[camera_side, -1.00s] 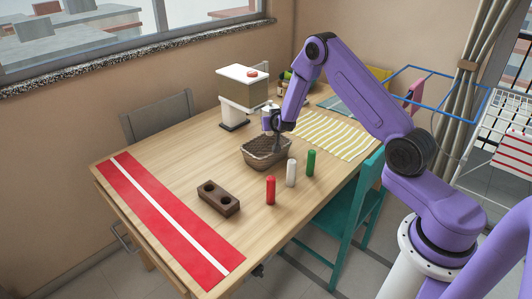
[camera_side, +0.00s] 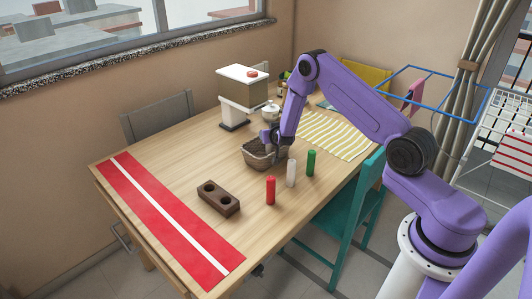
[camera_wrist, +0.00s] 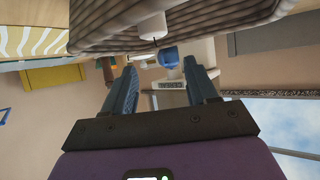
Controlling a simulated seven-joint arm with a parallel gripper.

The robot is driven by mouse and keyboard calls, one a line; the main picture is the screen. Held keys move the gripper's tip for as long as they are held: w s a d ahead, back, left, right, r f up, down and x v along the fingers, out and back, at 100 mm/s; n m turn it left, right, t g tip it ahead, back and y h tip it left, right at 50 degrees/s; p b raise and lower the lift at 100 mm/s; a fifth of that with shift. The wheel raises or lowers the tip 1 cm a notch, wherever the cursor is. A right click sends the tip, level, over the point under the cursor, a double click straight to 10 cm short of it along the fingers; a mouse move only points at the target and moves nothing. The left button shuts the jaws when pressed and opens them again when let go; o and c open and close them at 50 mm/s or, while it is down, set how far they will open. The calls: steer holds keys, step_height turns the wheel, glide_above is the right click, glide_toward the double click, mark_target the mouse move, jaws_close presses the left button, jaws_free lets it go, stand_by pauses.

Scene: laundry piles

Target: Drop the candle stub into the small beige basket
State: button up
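The small beige basket (camera_side: 258,158), brownish and woven, stands mid-table in the side view. Its woven wall (camera_wrist: 225,22) fills the top of the tilted wrist view. A short white candle stub (camera_wrist: 151,24) with a dark wick shows against the weave, beyond my fingertips. Whether it rests on the basket's floor cannot be told. My gripper (camera_wrist: 161,68) has its two fingers apart with nothing held between them. In the side view my gripper (camera_side: 276,141) is low at the basket's rim, and its fingertips and the stub are hidden there.
Red (camera_side: 270,190), white (camera_side: 291,173) and green (camera_side: 311,162) cylinders stand in front of the basket. A brown two-hole block (camera_side: 218,198) lies nearer. A white-topped machine (camera_side: 243,95) and a lidded pot (camera_side: 270,112) stand behind. The table's left part is clear beside a red runner (camera_side: 170,220).

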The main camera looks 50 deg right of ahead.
steer(key=shift+s, duration=0.1)
steer(key=v, duration=1.7)
steer(key=shift+a, duration=0.15)
steer(key=shift+r, duration=0.1)
steer(key=s+a+r+n+g+y, duration=0.15)
steer(key=a+n+y, duration=0.35)
steer(key=a, duration=0.8)
steer(key=s+a+r+n+g+y, duration=0.3)
steer(key=s+a+n+y, duration=0.15)
steer(key=s+a, duration=0.5)
steer(key=s+d+r+n+g, duration=0.1)
steer(key=s+d+r+n, duration=0.1)
steer(key=s, duration=0.5)
steer(key=s+d+r+n+g+h, duration=0.1)
steer(key=s+d+r+n+g, duration=0.1)
steer(key=s, duration=0.6)
steer(key=s+d+r+n+g+h, duration=0.1)
steer(key=s+d+r+n+g, duration=0.1)
steer(key=s+n, duration=0.4)
steer(key=shift+s+d+r, duration=0.2)
steer(key=shift+s+r, duration=0.6)
steer(key=shift+s, duration=0.45)
